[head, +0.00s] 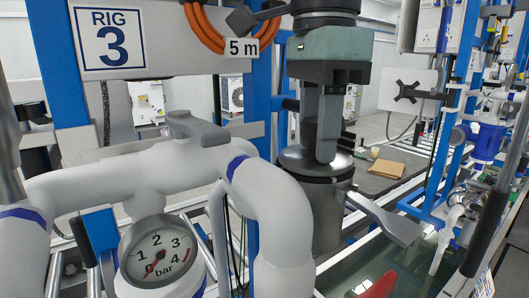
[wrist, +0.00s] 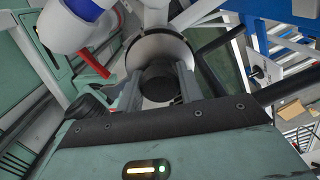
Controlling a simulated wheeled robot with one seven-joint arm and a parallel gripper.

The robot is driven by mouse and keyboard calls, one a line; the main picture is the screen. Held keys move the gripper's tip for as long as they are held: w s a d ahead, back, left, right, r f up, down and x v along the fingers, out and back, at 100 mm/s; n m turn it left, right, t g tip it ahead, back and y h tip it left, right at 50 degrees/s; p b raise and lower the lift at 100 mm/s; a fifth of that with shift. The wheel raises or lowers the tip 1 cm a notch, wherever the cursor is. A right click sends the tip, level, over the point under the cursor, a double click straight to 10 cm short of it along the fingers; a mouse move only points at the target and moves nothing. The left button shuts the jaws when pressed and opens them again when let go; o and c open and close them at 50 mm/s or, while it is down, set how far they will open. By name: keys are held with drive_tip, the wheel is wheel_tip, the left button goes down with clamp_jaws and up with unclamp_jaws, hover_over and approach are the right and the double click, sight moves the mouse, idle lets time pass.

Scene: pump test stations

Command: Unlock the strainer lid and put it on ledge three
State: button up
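The strainer (head: 325,215) is a dark grey upright cylinder right of the white pipework. Its round lid (head: 300,158) sits on top of it, and the lid's dark round knob (wrist: 160,82) shows in the wrist view. My gripper (head: 322,158) points straight down over the lid. In the wrist view my gripper's fingers (wrist: 160,72) stand on either side of the knob, very close to it. I cannot tell whether they press on it. The near finger hides the knob in the head view. No ledge marked three is clearly visible.
A RIG 3 sign (head: 111,39) hangs upper left, above white pipes (head: 270,215) and a pressure gauge (head: 160,255). A grey lever-like arm (head: 385,218) sticks out right of the strainer. A water basin (head: 350,268) with a red object (head: 380,286) lies lower right. Brown cardboard (head: 385,169) lies behind.

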drive_tip(key=shift+r+p, duration=1.9)
drive_tip(key=shift+p, duration=0.05)
idle(0.4)
drive_tip(key=shift+r+p, duration=1.4)
drive_tip(key=shift+p, duration=0.05)
drive_tip(key=shift+f, duration=0.1)
